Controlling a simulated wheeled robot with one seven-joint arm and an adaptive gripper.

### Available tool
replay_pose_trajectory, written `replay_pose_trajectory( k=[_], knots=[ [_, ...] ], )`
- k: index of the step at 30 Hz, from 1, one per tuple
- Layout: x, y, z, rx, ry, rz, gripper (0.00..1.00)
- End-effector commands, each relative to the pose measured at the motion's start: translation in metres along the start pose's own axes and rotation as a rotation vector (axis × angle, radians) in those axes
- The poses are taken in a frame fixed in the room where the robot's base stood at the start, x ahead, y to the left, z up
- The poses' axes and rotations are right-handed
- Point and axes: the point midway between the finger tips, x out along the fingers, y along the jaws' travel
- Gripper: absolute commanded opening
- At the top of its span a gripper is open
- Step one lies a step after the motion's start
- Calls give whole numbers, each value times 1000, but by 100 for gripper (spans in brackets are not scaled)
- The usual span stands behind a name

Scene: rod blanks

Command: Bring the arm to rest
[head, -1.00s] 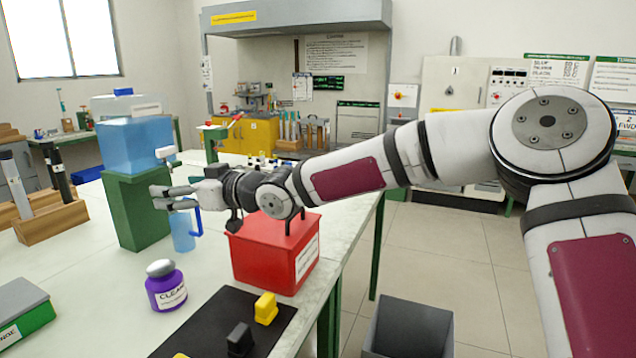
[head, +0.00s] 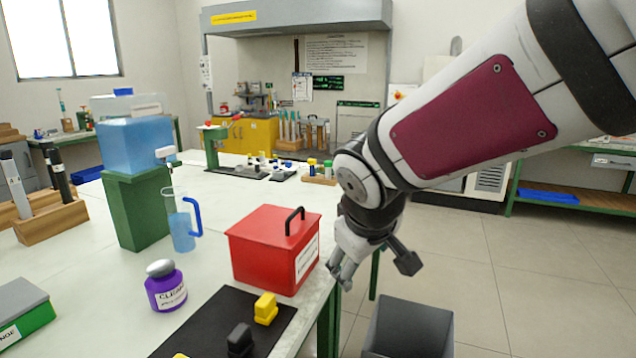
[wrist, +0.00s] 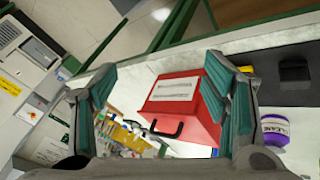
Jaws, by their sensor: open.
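My gripper (head: 342,270) hangs pointing down at the table's right edge, beside the red box, in the head view. In the wrist view its two teal-padded fingers (wrist: 165,95) stand wide apart with nothing between them but the view of the scene. The red box (head: 270,262) with a black handle and white label stands on the table. It also shows beyond the fingers in the wrist view (wrist: 190,105). My arm is bent, with its forearm across the upper right of the head view.
A pitcher (head: 180,228) of blue liquid stands near the green block (head: 130,215) under a blue tank (head: 135,145). A purple bottle (head: 165,290) and a black mat (head: 215,330) with yellow and black blocks lie nearer. A grey bin (head: 410,325) stands below the table's right edge.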

Motion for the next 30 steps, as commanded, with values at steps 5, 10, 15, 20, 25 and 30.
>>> replay_pose_trajectory(
  k=[5,10,15,20,25,30],
  knots=[
    [-52,22,96,191,-169,57,68],
    [-92,11,178,381,-291,21,68],
    [-117,-13,231,511,-360,-56,68],
    [-133,-38,264,595,-396,-138,68],
    [-150,-54,281,647,-411,-206,68],
    [-170,-43,269,646,-376,-190,68]
  ],
)
